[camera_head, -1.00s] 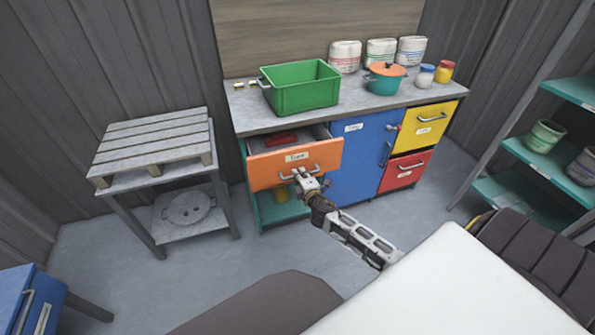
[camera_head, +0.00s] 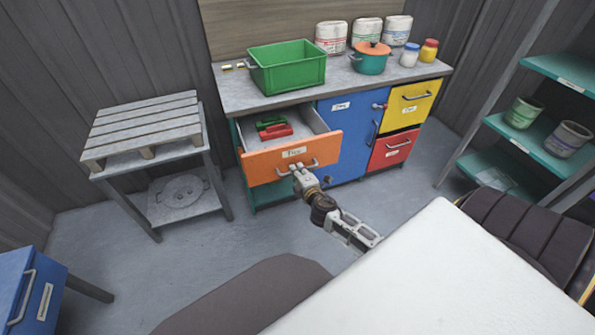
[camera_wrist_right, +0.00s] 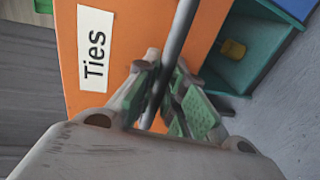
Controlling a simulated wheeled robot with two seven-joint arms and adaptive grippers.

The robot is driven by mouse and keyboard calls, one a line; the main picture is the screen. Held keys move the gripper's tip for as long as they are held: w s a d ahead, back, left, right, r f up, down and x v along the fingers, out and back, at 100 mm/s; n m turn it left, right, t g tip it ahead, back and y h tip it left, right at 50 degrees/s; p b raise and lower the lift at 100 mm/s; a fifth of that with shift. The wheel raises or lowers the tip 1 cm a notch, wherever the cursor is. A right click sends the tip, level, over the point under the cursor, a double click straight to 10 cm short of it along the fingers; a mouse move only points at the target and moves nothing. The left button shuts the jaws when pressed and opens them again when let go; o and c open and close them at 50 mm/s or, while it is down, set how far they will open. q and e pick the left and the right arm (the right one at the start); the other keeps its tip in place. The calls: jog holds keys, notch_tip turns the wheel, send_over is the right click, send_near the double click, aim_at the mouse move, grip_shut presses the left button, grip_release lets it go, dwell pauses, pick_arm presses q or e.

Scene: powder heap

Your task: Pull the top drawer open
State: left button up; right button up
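The orange top drawer (camera_head: 292,156), labelled "Ties", stands well out of the counter unit in the head view. Red and green items (camera_head: 273,129) lie inside it. Its metal handle (camera_head: 312,164) runs across the front; in the right wrist view the handle bar (camera_wrist_right: 180,35) passes between the fingers. My right gripper (camera_head: 301,172) is at this handle, and in the wrist view its green-padded fingers (camera_wrist_right: 165,92) are closed around the bar. My left gripper is not in view.
A green crate (camera_head: 288,75) and a teal pot (camera_head: 370,62) stand on the counter (camera_head: 240,95). A blue door (camera_head: 343,140) is right of the drawer. A pallet on a metal table (camera_head: 142,125) stands left. Grey floor in front is clear.

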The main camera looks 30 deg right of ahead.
jog(key=o, duration=0.4)
jog(key=shift+s, duration=0.15)
jog(key=shift+v, duration=5.85)
